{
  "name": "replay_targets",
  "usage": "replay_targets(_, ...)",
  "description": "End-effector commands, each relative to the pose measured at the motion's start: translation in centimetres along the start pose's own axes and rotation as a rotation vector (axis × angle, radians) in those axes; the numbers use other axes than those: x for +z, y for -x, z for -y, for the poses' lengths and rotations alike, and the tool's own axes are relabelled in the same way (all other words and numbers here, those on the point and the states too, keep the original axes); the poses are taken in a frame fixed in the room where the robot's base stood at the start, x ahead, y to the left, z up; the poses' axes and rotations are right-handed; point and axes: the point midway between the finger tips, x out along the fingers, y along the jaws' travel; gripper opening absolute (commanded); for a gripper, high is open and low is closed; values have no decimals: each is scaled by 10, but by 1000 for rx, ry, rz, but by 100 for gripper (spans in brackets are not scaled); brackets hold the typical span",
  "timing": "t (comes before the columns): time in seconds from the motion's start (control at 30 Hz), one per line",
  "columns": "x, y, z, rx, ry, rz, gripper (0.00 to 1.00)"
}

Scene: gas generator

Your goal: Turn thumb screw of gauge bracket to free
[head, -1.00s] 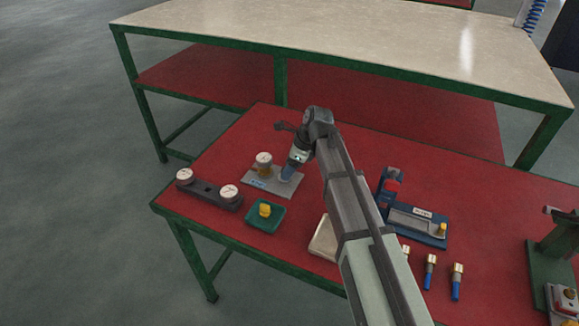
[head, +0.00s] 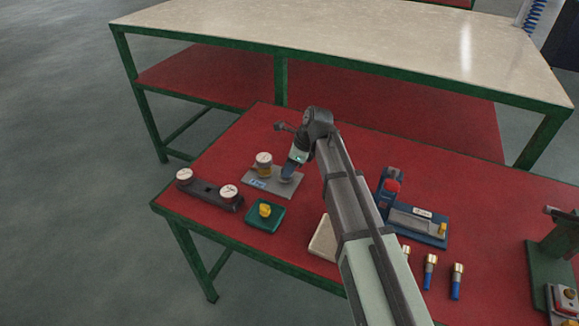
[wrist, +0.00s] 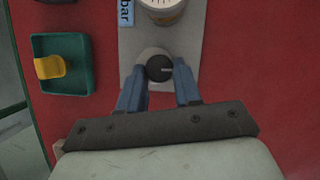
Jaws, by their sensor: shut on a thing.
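The gauge bracket (head: 259,186) is a grey plate lying on the red table. A white-faced gauge (head: 264,159) with a brass body stands on it; the gauge's lower part also shows at the top of the wrist view (wrist: 163,8). The thumb screw (wrist: 159,68) is a dark round knob with a light line pointing right, on a pale round base at the plate's near end in the wrist view. My gripper (wrist: 160,82) is shut on the thumb screw, one blue finger on each side. In the head view my gripper (head: 288,172) hides the screw.
A green tray (head: 252,218) with a yellow piece (head: 265,210) sits close by. A dark bar with two gauges (head: 208,192) lies to the left. A blue fixture (head: 412,222) and several blue-handled pieces (head: 430,272) lie right of my arm.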

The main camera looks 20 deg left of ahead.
Motion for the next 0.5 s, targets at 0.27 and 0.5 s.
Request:
replay_targets(0.27, 0, 0, 2, 28, 63, -1, 3)
replay_targets(0.5, 1, 0, 5, 95, 222, 0, 3)
